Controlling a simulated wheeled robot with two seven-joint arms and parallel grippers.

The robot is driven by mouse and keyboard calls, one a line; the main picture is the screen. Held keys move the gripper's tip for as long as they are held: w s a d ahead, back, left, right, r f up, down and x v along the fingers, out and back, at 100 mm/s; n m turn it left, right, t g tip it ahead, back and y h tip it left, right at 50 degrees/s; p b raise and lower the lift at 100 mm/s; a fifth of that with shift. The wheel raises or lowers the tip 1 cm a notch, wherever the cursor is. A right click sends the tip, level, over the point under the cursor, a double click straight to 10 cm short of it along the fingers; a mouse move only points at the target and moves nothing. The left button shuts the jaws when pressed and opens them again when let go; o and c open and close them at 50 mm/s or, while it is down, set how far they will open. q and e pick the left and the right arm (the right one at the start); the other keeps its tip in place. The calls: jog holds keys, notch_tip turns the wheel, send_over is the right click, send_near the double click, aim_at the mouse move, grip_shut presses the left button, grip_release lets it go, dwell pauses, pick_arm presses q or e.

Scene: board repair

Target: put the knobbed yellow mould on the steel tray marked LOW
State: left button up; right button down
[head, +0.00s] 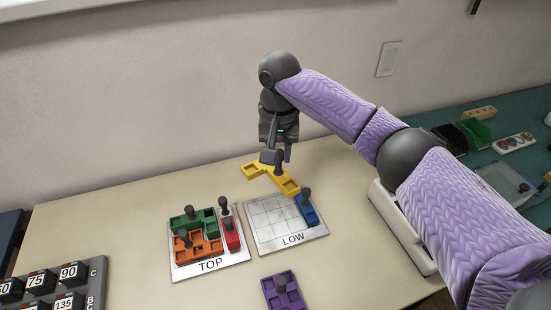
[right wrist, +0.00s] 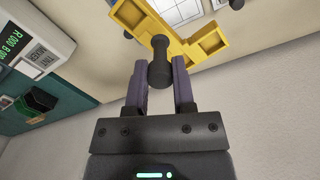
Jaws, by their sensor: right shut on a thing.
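The yellow mould (head: 287,185) is a stepped piece with open compartments, at the back edge of the LOW tray in the head view. My right gripper (head: 279,158) is shut on its dark knob. In the right wrist view the knob (right wrist: 159,62) sits between the two purple-grey fingers, and the yellow mould (right wrist: 208,45) extends beyond it. The steel tray marked LOW (head: 292,240) has a grid and holds a knobbed blue mould (head: 309,212) along its right side. Whether the yellow mould touches the tray or hangs above it is hard to tell. My left gripper is not in view.
The tray marked TOP (head: 212,265) stands left of LOW, with green (head: 186,220), orange (head: 207,248) and red (head: 232,236) moulds. A purple mould (head: 283,291) lies in front. A grey numbered rack (head: 80,279) is at lower left. Table behind TOP is clear.

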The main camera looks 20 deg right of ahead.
jog(key=d+f+m+b, duration=0.1)
jog(key=f+b, duration=0.2)
jog(key=f, duration=0.2)
jog(key=w+d+f+m+b, duration=0.1)
jog(key=d+f+b, duration=0.1)
jog(key=f+b, duration=0.2)
jog(key=w+d+f+m+b, duration=0.1)
jog(key=f+b, duration=0.2)
jog(key=f, duration=0.4)
jog(key=shift+d+f+b, duration=0.3)
jog(key=shift+f+b, duration=0.05)
jog(key=shift+b, duration=0.05)
jog(key=shift+w+f+b, duration=0.1)
jog(key=shift+f+b, duration=0.2)
jog(key=shift+b, duration=0.15)
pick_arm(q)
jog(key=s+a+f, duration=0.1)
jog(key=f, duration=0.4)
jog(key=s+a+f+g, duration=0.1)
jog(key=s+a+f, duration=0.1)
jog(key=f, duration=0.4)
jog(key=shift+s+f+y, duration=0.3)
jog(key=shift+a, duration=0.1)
pick_arm(e)
jog(key=shift+f, duration=0.2)
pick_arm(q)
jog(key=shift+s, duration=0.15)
